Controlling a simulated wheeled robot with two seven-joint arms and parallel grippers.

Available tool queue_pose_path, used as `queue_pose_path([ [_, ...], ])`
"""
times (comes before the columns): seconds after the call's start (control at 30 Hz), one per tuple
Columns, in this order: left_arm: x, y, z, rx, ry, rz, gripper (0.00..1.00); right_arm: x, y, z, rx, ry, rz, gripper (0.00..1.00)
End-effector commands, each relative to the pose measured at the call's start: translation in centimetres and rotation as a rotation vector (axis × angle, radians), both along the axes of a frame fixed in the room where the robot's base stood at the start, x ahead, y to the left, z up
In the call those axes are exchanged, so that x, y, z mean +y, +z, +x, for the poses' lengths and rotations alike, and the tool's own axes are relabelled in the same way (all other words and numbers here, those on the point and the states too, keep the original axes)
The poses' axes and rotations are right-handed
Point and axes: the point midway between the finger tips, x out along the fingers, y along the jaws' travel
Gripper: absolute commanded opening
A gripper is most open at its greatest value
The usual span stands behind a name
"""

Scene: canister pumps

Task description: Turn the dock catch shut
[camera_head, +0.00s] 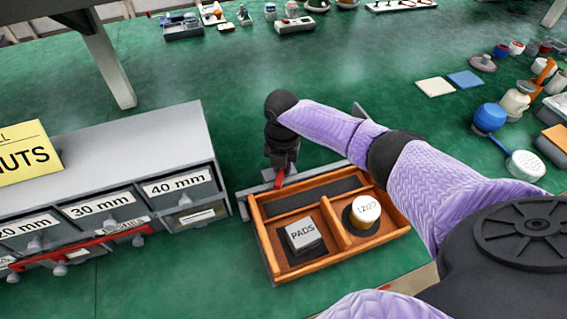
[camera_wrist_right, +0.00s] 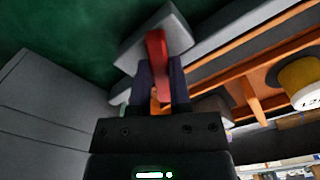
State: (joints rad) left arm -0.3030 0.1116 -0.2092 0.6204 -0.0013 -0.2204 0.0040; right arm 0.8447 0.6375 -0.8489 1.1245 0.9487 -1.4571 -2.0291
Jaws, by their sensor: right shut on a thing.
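The dock catch is a red lever (camera_head: 279,180) at the back left corner of a grey dock frame (camera_head: 243,205) around a wooden tray (camera_head: 268,243). It also shows as a red bar (camera_wrist_right: 156,62) between the fingers in the right wrist view. My right gripper (camera_head: 281,168) points down over that corner and is shut on the red lever. Its fingers (camera_wrist_right: 161,85) sit on either side of the lever. Part of the lever is hidden by the gripper. My left gripper is not in view.
The tray holds a grey PADS block (camera_head: 303,235) and a white-topped round canister (camera_head: 366,208). A grey drawer cabinet (camera_head: 150,135) stands close on the left. A blue pad (camera_head: 465,79) and several small parts lie at the right.

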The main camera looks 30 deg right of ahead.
Motion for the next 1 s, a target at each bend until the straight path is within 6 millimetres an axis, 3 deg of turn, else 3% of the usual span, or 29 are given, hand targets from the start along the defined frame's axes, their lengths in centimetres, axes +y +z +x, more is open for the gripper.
queue_pose_path([
  [0.5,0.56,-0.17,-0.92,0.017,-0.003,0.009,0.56,0.35,-0.03,0.20,0.001,0.425,0.002,0.00],
  [1.0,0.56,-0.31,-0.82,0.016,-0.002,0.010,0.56,0.47,-0.01,0.24,0.001,0.592,0.001,0.00],
])
